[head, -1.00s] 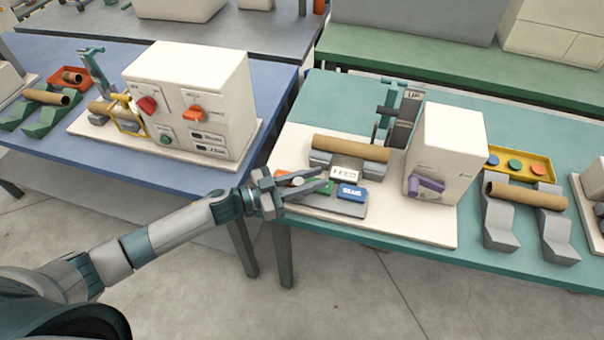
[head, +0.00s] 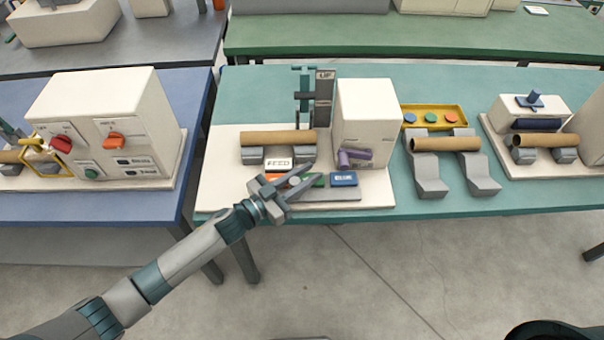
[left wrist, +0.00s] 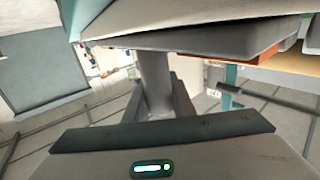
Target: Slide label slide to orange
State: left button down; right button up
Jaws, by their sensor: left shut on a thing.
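The label strip on the teal table's middle machine has an orange block (head: 272,179), a green block (head: 315,180) and a blue block (head: 344,179) in a row. A small white piece (head: 294,181), possibly the label slide, shows between orange and green. My left gripper (head: 312,176) reaches over this row from the lower left. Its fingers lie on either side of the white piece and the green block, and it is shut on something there. The fingers partly hide the orange and green blocks. My right gripper is not in view.
A white FEED block (head: 278,163) and a cardboard tube (head: 277,139) lie behind the strip. A white housing (head: 364,112) with a purple lever (head: 355,157) stands to the right. Farther right are a yellow tray (head: 435,114) and a tube on grey supports (head: 427,172).

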pick_arm(q)
jog(key=c, duration=1.5)
grip_release()
jog(key=shift+d, duration=0.35)
jog(key=shift+a, duration=0.25)
jog(key=shift+s+a, duration=0.3)
jog(key=shift+a, duration=0.1)
jog(key=b+v, duration=0.5)
jog(key=v, duration=1.1)
jog(key=shift+s, duration=0.1)
jog(key=shift+d, duration=0.1)
